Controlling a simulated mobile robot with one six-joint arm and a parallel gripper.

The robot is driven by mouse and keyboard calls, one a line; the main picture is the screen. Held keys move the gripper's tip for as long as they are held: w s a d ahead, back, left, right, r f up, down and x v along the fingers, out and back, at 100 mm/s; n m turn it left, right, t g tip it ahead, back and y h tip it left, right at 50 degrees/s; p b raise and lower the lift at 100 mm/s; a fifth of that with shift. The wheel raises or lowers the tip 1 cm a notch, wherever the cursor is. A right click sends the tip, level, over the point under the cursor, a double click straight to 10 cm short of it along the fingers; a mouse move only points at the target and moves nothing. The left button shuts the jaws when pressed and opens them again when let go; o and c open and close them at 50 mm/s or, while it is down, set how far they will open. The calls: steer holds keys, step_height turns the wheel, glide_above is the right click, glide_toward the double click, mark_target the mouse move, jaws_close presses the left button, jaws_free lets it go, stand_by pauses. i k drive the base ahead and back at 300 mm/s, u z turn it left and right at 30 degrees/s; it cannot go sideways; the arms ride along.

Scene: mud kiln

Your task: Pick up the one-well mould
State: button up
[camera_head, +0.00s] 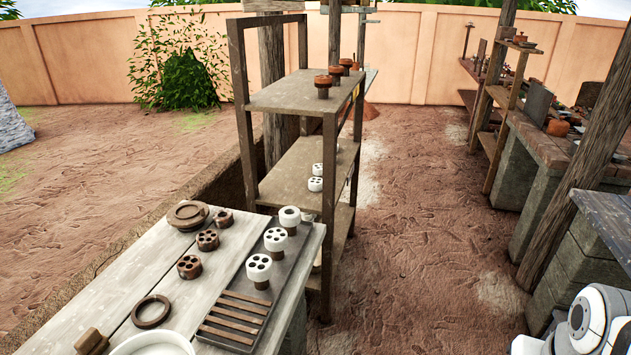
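The one-well mould (289,215) is a white round piece with a single large opening in its top. It sits on a brownish base at the far end of a dark tray (285,280) on the wooden table. A white mould with several wells (259,266) stands nearer on the same tray. My gripper is not in view; only white parts of my arm show at the bottom right, well away from the table.
Brown multi-well moulds (207,240) (189,266), a small brown piece (224,218), a round brown dish (188,215) and a ring (151,311) lie left of the tray. A wooden shelf (300,92) stands just behind the table. Bare ground (430,270) lies to the right.

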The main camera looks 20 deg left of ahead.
mark_target(223, 218)
steer(key=z, duration=0.05)
steer(key=i, duration=2.7)
steer(key=u, duration=3.4)
steer(key=i, duration=1.05)
steer(key=z, duration=0.05)
